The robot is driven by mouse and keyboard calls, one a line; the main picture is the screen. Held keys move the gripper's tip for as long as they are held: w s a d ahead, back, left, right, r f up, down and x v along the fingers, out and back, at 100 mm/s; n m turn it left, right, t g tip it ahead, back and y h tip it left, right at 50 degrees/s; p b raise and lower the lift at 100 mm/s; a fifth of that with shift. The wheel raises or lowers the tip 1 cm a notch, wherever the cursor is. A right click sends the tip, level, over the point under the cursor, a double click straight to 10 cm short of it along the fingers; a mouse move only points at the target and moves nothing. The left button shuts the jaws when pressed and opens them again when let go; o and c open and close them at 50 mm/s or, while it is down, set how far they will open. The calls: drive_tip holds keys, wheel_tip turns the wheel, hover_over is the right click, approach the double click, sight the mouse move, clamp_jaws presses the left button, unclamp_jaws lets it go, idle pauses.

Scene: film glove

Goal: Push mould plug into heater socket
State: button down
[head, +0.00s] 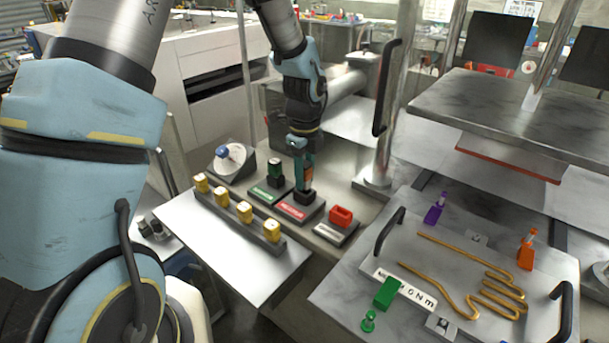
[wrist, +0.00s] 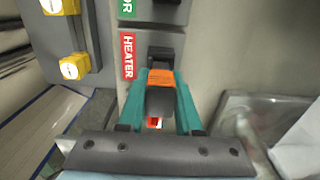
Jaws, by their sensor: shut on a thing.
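My gripper (head: 304,174) points down over the row of sockets, its teal fingers shut on the orange mould plug (head: 309,177). In the wrist view the plug (wrist: 160,78) sits between the fingertips with a dark part nearer the camera. The black heater socket (head: 305,197) is directly under the plug, beside a red label; the wrist view shows the red HEATER label (wrist: 128,57) left of the black socket (wrist: 165,55). The plug's lower end meets or nearly meets the socket; its depth in it is hidden.
A green-labelled socket with a dark plug (head: 274,170) stands left of the heater socket. A red block (head: 341,216) stands right. Several yellow pieces (head: 244,211) line a rail in front. A mould plate (head: 349,284) with handles and a bent copper-coloured rod lies at right.

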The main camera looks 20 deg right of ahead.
sight(305, 163)
drive_tip(key=shift+f+b, duration=0.4)
drive_tip(key=shift+f, duration=0.45)
drive_tip(key=c, duration=0.5)
unclamp_jaws()
wheel_tip(305, 163, up, 11)
drive_tip(key=shift+f+b, duration=0.1)
drive_tip(key=shift+b, duration=1.15)
